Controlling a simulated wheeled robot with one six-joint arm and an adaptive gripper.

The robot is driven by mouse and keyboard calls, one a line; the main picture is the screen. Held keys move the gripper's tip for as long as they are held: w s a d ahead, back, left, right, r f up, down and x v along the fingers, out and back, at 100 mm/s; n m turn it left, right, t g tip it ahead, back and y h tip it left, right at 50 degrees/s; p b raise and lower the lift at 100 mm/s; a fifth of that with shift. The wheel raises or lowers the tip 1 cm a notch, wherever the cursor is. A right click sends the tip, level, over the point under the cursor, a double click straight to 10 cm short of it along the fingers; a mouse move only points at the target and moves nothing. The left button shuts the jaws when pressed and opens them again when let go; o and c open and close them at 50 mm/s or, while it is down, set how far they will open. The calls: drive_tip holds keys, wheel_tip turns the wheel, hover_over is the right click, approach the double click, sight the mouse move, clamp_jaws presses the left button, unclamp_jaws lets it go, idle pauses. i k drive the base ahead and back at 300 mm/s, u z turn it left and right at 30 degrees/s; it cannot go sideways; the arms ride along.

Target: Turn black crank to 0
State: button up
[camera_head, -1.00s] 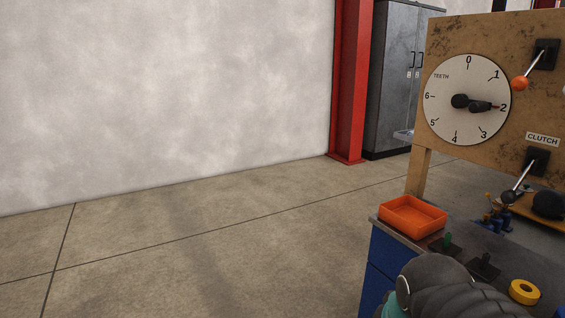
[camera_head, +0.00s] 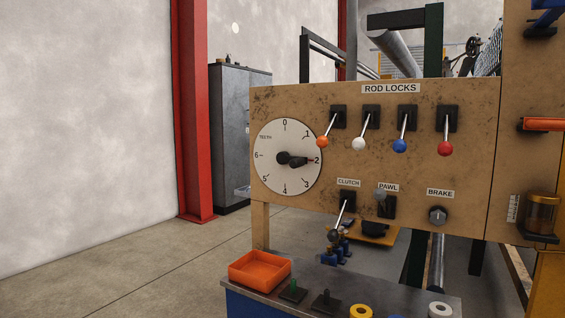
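The black crank (camera_head: 297,161) sits at the centre of a white round dial (camera_head: 272,178) marked TEETH, on the left of the upright brown panel. The 0 is at the top of the dial. My gripper is not in view now.
The panel (camera_head: 390,100) carries levers with orange (camera_head: 322,142), white (camera_head: 359,144), blue (camera_head: 400,146) and red (camera_head: 445,149) knobs. The clutch lever (camera_head: 343,212) is below right of the dial. An orange tray (camera_head: 259,268) stands on the bench below. Open floor lies left.

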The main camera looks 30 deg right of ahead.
sight(284, 157)
drive_tip(key=z, duration=1.15)
drive_tip(key=i, duration=0.35)
drive_tip(key=u, duration=1.35)
